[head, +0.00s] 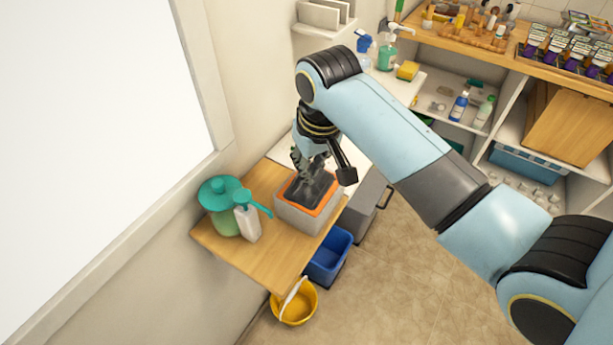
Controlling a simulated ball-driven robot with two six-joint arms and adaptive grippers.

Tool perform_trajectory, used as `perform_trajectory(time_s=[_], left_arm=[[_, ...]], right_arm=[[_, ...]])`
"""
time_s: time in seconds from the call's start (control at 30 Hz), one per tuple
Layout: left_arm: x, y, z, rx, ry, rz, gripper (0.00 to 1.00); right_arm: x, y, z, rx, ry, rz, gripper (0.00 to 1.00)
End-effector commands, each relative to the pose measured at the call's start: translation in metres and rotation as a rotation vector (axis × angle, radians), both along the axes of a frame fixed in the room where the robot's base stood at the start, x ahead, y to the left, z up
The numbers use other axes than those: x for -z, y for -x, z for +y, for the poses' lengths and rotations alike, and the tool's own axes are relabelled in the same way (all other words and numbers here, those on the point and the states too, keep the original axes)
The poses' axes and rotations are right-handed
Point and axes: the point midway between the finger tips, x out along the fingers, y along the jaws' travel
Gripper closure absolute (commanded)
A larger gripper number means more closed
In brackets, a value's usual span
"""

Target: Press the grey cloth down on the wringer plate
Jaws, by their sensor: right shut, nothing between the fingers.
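The grey cloth (314,189) looks like a dark patch lying on the orange wringer plate (322,208). The plate sits on top of a light grey box (297,217) on the small wooden table. My right gripper (308,177) points down over the cloth, shut and empty. Its fingertips are at or just above the cloth; I cannot tell whether they touch. The gripper hides the far part of the cloth and plate. My left gripper is not in view.
A green lidded jar (221,207) and a white spray bottle (247,222) stand left of the box. A blue bin (329,256) and a yellow bucket (293,303) are below the wooden table (245,258). Shelves (510,105) with bottles stand at the right.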

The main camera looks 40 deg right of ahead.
Motion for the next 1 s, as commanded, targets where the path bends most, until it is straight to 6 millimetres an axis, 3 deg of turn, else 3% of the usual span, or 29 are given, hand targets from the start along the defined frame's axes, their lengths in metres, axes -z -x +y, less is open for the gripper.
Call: perform_trajectory(time_s=[0.13,0.6,1.0], left_arm=[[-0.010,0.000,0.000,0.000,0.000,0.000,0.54],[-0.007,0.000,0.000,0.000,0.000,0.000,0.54],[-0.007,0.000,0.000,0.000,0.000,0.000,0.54]], right_arm=[[-0.016,0.000,0.000,0.000,0.000,0.000,1.00],[-0.055,-0.001,0.000,0.000,0.000,-0.002,1.00],[-0.065,0.000,0.000,0.000,0.000,0.000,1.00]])
